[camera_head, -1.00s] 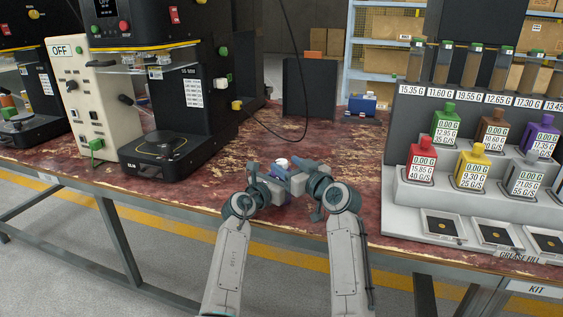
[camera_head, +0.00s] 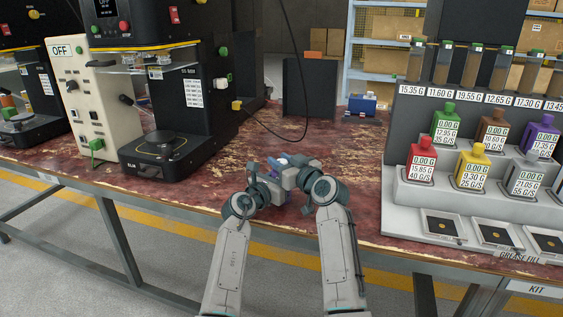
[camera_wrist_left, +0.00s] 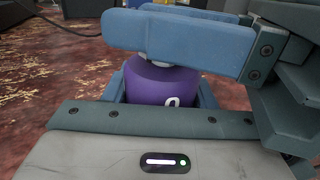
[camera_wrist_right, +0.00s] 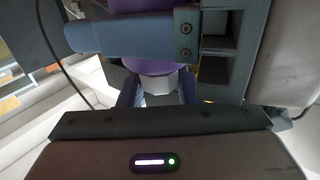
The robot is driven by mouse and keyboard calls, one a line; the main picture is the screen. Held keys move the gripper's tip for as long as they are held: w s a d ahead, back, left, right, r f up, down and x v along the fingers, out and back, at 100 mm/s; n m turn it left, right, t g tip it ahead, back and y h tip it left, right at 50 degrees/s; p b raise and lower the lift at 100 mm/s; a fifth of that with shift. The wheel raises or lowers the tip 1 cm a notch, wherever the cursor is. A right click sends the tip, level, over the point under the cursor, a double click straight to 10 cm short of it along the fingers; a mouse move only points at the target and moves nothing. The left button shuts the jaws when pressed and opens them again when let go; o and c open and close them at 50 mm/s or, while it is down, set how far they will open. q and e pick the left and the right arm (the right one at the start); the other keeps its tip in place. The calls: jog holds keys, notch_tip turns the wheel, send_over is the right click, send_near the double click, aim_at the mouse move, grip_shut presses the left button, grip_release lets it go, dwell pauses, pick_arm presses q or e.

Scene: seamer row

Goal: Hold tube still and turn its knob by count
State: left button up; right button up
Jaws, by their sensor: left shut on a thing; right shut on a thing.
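The purple tube (camera_wrist_left: 160,84) shows upright in the left wrist view, with part of a white mark on its side. My left gripper (camera_head: 272,180) is shut around its body. My right gripper (camera_head: 292,168) sits just above it, shut on the pale knob (camera_wrist_right: 160,84) at the tube's end. The purple body also shows in the right wrist view (camera_wrist_right: 150,66), beyond the knob. In the head view both grippers hide nearly all of the tube. The knob's exact angle cannot be read.
A black machine (camera_head: 180,110) with a round plate stands left on the worn red table (camera_head: 225,190). A grey stepped stand (camera_head: 395,195) with coloured bottles is at the right. A black panel (camera_head: 310,88) and a small blue item (camera_head: 362,103) stand behind. Table around the grippers is clear.

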aim_at(282, 161)
jog(key=shift+m+t+h, duration=0.6)
jog(key=shift+h, duration=0.3)
jog(key=o, duration=1)
notch_tip(282, 161, up, 10)
jog(key=shift+f, duration=0.1)
